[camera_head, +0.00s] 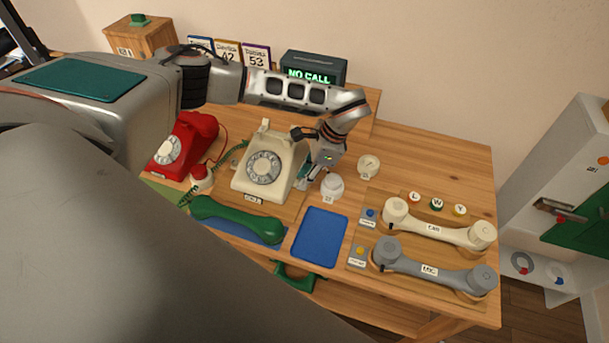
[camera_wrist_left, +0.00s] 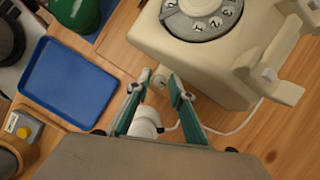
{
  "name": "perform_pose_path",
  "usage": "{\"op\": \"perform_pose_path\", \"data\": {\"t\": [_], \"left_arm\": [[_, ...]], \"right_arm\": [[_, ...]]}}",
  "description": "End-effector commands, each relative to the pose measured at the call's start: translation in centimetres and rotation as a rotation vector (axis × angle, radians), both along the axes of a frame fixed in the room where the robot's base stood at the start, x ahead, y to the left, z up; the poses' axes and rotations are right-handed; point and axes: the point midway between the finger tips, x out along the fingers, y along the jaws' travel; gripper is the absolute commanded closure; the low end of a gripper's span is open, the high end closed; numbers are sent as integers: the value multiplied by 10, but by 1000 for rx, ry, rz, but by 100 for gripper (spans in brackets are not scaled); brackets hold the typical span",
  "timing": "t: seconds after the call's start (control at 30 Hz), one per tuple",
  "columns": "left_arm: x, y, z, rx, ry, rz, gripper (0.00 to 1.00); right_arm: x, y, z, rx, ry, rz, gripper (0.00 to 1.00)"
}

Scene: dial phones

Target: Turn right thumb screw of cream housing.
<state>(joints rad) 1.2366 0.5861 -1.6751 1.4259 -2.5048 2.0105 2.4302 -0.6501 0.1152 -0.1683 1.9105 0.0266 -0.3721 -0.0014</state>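The cream housing (camera_head: 268,168) with its dial stands upright on the desk; it fills the top right of the left wrist view (camera_wrist_left: 190,55). A small pale knob, seemingly its right thumb screw (camera_wrist_left: 160,81), shows at the housing's side edge. My left gripper (camera_head: 303,180) is low beside the housing's right side. In the left wrist view its two teal-edged fingers (camera_wrist_left: 160,78) are apart, with the knob between their tips. I cannot tell whether either tip touches it. In the head view the screw is hidden by the gripper. My right gripper is not in view.
A white round-topped piece (camera_head: 332,186) stands close right of my left gripper. A blue tray (camera_head: 320,237) lies in front, beside a green handset (camera_head: 237,221). A red phone (camera_head: 184,145) stands left. Cream (camera_head: 440,229) and grey (camera_head: 434,269) handsets lie at right.

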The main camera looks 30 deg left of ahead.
Motion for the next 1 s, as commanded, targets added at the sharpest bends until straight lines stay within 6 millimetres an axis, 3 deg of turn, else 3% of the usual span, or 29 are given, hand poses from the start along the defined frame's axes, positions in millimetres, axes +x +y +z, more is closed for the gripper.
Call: {"op": "perform_pose_path", "data": {"t": [0.1, 0.2, 0.67, 1.0], "left_arm": [[0, 0, 0, 0, 0, 0, 78], [0, 0, 0, 0, 0, 0, 100], [0, 0, 0, 0, 1, -59, 100], [-2, -1, 1, 0, 1, -309, 100]], "right_arm": [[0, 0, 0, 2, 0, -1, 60], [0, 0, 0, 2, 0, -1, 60], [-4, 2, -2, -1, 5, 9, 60], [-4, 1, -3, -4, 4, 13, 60]]}}
